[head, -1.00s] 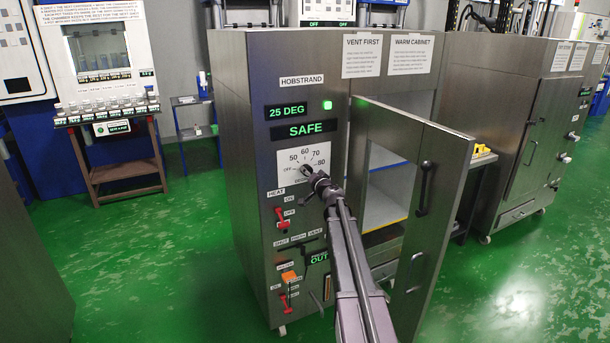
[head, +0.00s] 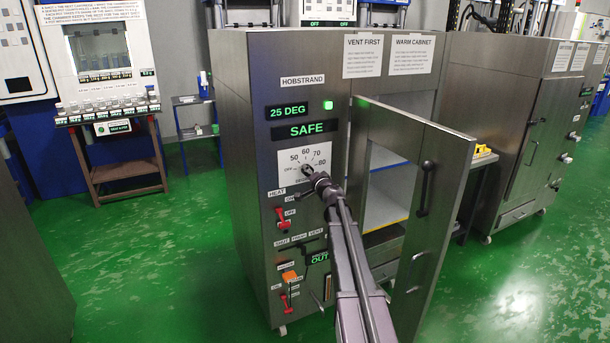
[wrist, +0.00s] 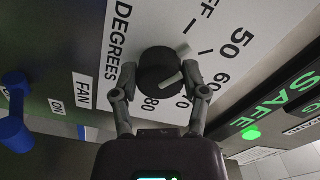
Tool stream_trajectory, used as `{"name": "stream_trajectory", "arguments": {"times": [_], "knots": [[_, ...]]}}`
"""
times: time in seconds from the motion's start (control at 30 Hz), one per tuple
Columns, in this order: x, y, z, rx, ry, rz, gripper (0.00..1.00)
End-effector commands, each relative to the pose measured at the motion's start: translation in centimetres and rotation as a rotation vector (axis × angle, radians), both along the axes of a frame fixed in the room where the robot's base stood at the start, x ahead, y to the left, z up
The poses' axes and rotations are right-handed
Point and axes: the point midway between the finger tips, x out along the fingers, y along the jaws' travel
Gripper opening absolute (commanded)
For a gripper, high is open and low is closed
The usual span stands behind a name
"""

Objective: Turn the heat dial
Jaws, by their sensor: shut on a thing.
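The heat dial is a round black knob (wrist: 158,72) with a white line on its face, on a white scale plate (head: 297,160) marked OFF, 50, 60, 70, 80 and DEGREES. The plate is on the front of the steel Hobstrand cabinet (head: 235,110). My gripper (wrist: 160,70) is shut on the knob, one finger on each side in the wrist view. Which mark the knob points to is hard to tell. In the head view my gripper (head: 310,178) covers much of the knob. Green displays read 25 DEG (head: 291,110) and SAFE (head: 313,130).
The cabinet door (head: 410,210) stands open just right of my arm. A red heat switch (head: 282,218) is below the dial, with an orange part (head: 289,276) lower down. A blue fan lever (wrist: 15,115) sticks out at left in the wrist view. Green floor is clear at left.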

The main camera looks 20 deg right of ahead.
Motion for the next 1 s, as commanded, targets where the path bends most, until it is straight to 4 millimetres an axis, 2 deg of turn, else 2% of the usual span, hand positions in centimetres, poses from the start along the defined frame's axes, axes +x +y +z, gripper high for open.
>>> {"name": "stream_trajectory", "arguments": {"times": [0.43, 1.0], "knots": [[0.03, -0.16, 0.14, 0.296, 0.009, -0.006, 0.10], [-0.04, -0.13, 0.13, 0.349, 0.011, -0.007, 0.10]]}}
